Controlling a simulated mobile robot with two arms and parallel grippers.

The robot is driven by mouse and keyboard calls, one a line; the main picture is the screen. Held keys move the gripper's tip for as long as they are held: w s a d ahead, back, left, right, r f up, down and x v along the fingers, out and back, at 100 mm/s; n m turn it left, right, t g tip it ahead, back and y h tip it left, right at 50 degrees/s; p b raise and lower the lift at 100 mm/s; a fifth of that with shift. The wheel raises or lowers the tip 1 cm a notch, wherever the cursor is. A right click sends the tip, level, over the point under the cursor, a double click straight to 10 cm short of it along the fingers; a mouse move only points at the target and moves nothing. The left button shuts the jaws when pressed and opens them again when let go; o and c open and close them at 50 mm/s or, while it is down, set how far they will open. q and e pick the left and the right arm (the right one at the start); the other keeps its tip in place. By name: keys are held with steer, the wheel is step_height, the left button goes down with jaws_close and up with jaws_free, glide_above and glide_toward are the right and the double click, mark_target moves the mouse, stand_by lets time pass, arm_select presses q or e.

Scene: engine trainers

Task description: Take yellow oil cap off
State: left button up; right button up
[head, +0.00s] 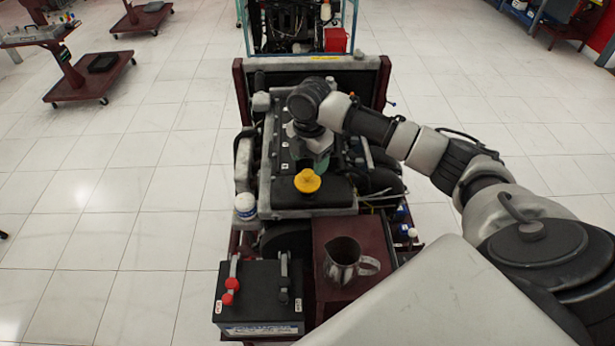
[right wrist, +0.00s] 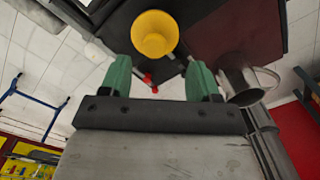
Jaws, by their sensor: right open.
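The yellow oil cap (head: 307,181) sits on the dark engine (head: 330,194), near its front edge. It also shows in the right wrist view (right wrist: 154,33), as a round yellow shape beyond the fingertips and slightly left of the middle between them. My right gripper (head: 318,162) is over the engine, just behind the cap in the head view. Its green fingers (right wrist: 160,76) are spread wide with nothing between them, apart from the cap. My left gripper is in neither view.
A battery (head: 260,298) with red and black terminals stands in front of the engine. A metal pitcher (head: 343,262) stands on a dark red surface (head: 322,228) to its right; it also shows close to the right finger in the wrist view (right wrist: 238,80). A white-capped reservoir (head: 245,205) is at the left.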

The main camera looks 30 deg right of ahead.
mark_target(307, 172)
steer(key=shift+w+f, duration=0.15)
steer(key=shift+f, duration=0.2)
steer(key=f, duration=0.1)
steer(key=f+p, duration=0.2)
steer(key=shift+w+a+f, duration=0.1)
steer(key=shift+w+f, duration=0.15)
steer(key=shift+f, duration=0.65)
steer(key=shift+c, duration=0.8)
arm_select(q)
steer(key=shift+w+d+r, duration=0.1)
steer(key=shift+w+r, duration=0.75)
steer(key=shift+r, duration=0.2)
arm_select(e)
steer(key=c, duration=0.8)
